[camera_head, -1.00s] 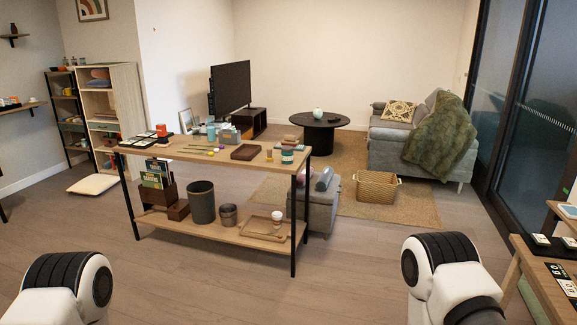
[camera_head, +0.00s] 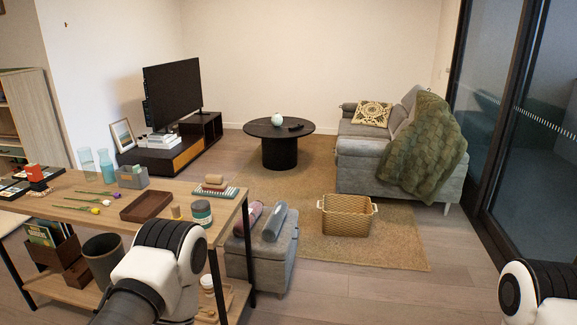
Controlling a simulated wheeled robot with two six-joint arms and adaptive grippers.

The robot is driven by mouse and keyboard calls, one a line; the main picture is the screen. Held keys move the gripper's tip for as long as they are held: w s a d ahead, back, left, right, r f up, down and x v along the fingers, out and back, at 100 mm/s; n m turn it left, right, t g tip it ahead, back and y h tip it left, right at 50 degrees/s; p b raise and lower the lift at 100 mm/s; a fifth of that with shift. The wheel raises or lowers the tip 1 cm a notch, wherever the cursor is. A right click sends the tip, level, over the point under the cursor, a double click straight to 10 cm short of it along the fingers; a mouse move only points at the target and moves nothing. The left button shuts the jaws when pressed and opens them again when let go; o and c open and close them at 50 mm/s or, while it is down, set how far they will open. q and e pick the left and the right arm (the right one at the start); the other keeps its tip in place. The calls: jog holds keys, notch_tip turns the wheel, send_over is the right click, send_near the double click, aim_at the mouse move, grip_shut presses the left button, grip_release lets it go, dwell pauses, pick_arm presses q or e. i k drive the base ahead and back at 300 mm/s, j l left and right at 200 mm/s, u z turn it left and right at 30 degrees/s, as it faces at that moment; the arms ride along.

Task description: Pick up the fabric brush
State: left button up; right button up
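I cannot clearly make out a fabric brush. A small brownish object (camera_head: 214,181) lies on a stack of thin books (camera_head: 216,191) at the right end of the wooden console table (camera_head: 92,180). It is too small to identify. White-and-black links of my two arms show at the bottom, but neither gripper is in view. My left arm covers part of the table's front and lower shelf.
A grey ottoman (camera_head: 266,252) with rolled items stands right of the table. A wicker basket (camera_head: 346,217) sits on the tan rug (camera_head: 385,250), before the grey sofa (camera_head: 360,165) and black round table (camera_head: 279,130). Floor at the lower right is open.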

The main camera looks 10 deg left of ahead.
aim_at(213, 182)
jog(key=i+l+u, duration=0.1)
jog(key=i+u, duration=0.4)
jog(key=i+l+u, duration=0.3)
jog(key=i+u, duration=0.15)
jog(key=i+l+u, duration=0.75)
jog(key=l+u, duration=0.25)
